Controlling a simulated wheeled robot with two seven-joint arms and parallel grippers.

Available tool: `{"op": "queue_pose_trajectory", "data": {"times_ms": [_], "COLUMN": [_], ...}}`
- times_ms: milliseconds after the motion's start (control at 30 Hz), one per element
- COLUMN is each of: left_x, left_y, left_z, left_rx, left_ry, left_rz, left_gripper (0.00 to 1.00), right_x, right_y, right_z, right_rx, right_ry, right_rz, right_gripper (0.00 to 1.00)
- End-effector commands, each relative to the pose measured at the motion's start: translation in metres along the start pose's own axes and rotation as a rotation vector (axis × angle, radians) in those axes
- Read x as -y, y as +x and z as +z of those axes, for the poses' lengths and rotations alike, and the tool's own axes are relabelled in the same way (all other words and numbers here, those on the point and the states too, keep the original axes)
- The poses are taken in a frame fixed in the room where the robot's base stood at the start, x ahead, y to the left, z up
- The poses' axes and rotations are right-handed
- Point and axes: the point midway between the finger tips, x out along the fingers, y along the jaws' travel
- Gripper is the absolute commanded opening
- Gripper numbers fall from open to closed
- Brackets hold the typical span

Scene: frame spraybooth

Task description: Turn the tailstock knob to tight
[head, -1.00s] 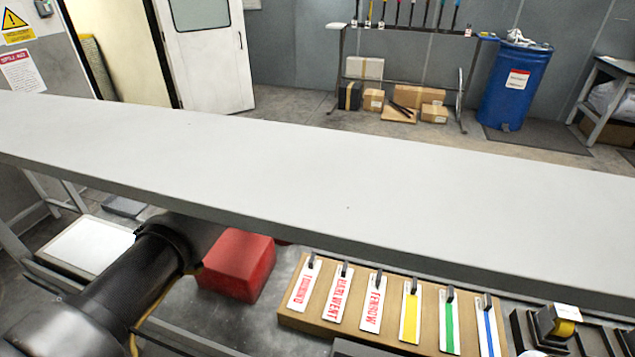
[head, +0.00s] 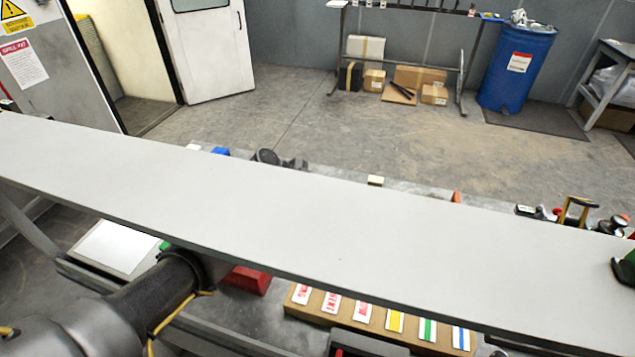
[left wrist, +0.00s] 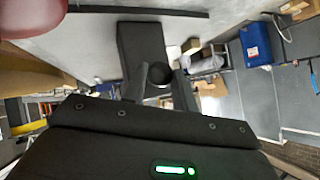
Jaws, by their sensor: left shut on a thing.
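In the left wrist view the two fingers of my left gripper (left wrist: 158,82) are shut on a dark round knob (left wrist: 159,72), which looks like the tailstock knob. Behind the knob is a long black block (left wrist: 141,48), probably the tailstock body. No tight or loose mark on the knob can be read. In the head view my left arm comes in from the lower left and passes under a long pale grey beam (head: 300,220). The beam hides the gripper and the knob there. My right gripper is not in view.
The beam spans the whole head view above the bench. A red block (head: 248,280) and a cardboard-coloured rack of labelled strips (head: 378,325) are partly under it. Small items stand along the bench's far edge. A blue drum (head: 515,70) is far behind, with open floor before it.

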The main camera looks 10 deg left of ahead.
Motion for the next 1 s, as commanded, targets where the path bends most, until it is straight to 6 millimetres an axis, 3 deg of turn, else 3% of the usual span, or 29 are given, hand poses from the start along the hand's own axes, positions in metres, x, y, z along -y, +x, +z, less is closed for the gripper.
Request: {"op": "queue_pose_trajectory", "data": {"times_ms": [200,233,367,733,1000], "left_x": [0.001,0.001,0.001,0.001,0.002], "left_y": [-0.001,-0.001,0.0,-0.006,-0.05], "left_z": [0.0,-0.001,0.0,-0.001,-0.001], "left_rx": [0.001,0.001,0.001,0.0,0.001], "left_ry": [0.001,0.001,0.0,-0.002,-0.002], "left_rz": [-0.002,-0.002,-0.001,-0.001,-0.004], "left_gripper": [0.05,0.32,0.49,0.49,0.49], "right_x": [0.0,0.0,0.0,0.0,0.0], "right_y": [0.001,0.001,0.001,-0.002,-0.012], "right_z": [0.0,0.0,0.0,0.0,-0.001], "right_rx": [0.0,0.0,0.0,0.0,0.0], "right_ry": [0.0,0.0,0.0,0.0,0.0], "right_rz": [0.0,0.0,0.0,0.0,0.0], "right_gripper": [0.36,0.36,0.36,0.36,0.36]}}
